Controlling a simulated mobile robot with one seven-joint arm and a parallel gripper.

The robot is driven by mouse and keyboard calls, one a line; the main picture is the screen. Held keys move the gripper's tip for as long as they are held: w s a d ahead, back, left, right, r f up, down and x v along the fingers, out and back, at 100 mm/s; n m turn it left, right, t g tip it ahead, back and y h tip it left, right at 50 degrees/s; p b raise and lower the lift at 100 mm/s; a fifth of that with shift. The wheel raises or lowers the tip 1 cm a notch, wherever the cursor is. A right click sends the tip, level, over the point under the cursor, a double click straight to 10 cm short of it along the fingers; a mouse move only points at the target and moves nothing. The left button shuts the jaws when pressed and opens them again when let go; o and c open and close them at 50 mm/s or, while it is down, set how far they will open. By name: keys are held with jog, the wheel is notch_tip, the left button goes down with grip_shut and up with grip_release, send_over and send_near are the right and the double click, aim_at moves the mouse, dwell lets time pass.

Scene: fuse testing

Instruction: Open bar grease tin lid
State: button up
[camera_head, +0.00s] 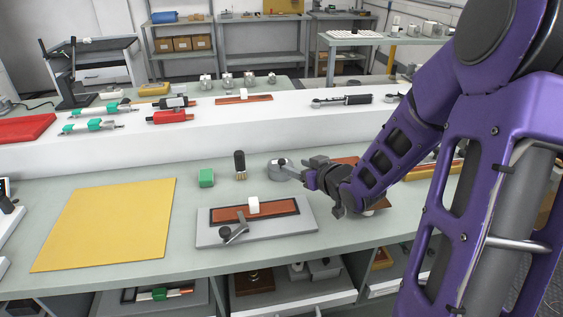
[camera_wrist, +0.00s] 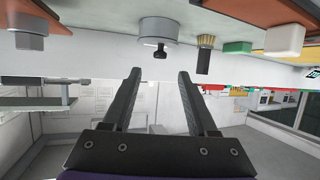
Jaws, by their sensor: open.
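The grease tin is a short silver cylinder (camera_head: 276,172) standing on the bench, left of my gripper in the head view. In the wrist view, which is upside down, the tin (camera_wrist: 158,31) has a lid with a small dark knob (camera_wrist: 160,51). The lid appears seated on the tin. My gripper (camera_wrist: 160,72) is open and empty. Its two fingers point toward the knob, one on each side of it in the picture, and nothing is held between them. In the head view my gripper (camera_head: 288,164) reaches in from the right, close to the tin; contact cannot be told.
A dark-handled brush (camera_head: 240,165) stands upright just left of the tin. A green block (camera_head: 206,178) is farther left. A grey plate (camera_head: 290,230) with a brown strip, white block (camera_head: 253,206) and lever lies in front. A raised white shelf (camera_head: 250,126) runs behind.

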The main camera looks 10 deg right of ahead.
aim_at(282, 161)
jog(key=b+x, duration=0.1)
jog(key=x, duration=0.8)
jog(key=shift+w+b, duration=0.1)
jog(key=shift+b, duration=0.2)
grip_shut()
dwell(0.9)
